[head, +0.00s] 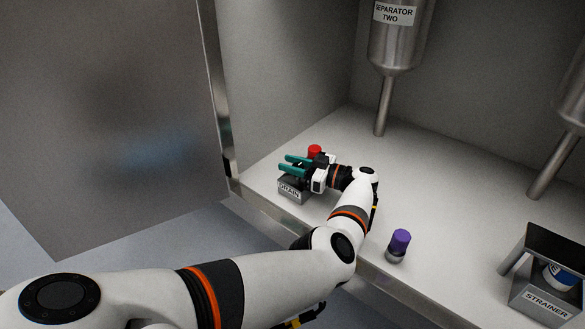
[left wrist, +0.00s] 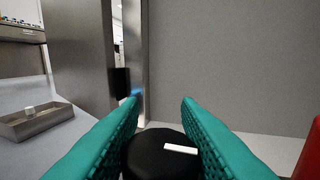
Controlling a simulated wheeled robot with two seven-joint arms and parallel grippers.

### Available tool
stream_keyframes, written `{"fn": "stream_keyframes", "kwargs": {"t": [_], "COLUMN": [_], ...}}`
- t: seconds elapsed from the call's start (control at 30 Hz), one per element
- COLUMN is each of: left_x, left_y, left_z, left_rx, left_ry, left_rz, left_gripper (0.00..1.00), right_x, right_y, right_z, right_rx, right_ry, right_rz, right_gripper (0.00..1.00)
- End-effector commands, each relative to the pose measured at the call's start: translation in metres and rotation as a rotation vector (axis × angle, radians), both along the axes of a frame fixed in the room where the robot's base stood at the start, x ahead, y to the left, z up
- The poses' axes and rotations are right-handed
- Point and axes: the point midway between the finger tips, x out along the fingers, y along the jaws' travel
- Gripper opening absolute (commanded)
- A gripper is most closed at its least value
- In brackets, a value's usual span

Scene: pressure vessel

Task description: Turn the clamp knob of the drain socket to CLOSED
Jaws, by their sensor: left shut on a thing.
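The drain socket is a small grey block with a DRAIN label (head: 289,191), near the front left of the cabinet floor. Its clamp knob (left wrist: 155,158) is round and black with a white bar mark on top. The bar lies nearly level across the left wrist view. My left gripper (head: 283,164) is over the socket with its teal fingers on either side of the knob, shut on it. The fingers and wrist hide most of the knob in the head view. No OPEN or CLOSED marking is readable. My right gripper is not in view.
A red cap (head: 314,151) stands just behind my left gripper. A purple-capped piece (head: 399,241) stands right of my forearm. A STRAINER block (head: 545,301) is at far right. The SEPARATOR TWO vessel (head: 394,40) hangs behind. A steel door panel (head: 110,110) is at left.

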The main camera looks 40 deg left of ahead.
Motion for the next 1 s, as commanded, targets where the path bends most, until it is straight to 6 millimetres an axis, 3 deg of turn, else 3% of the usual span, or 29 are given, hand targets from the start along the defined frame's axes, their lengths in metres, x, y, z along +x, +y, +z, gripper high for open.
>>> {"fn": "stream_keyframes", "kwargs": {"t": [0.27, 0.3, 0.43, 0.77, 1.0], "left_x": [0.0, 0.0, 0.0, 0.001, 0.008], "left_y": [0.001, 0.001, 0.001, -0.003, -0.034], "left_z": [0.001, 0.001, 0.001, 0.001, -0.001], "left_rx": [0.001, 0.001, 0.001, 0.0, -0.001], "left_ry": [-0.001, -0.001, -0.001, 0.0, -0.001], "left_rz": [0.002, 0.002, 0.001, -0.002, -0.004], "left_gripper": [0.07, 0.33, 0.52, 0.52, 0.52], "right_x": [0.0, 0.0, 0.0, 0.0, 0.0], "right_y": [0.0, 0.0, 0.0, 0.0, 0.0], "right_z": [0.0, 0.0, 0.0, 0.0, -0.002], "right_rx": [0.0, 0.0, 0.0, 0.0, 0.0], "right_ry": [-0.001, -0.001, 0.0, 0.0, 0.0], "right_rz": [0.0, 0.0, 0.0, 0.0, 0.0], "right_gripper": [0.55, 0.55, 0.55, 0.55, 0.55]}}
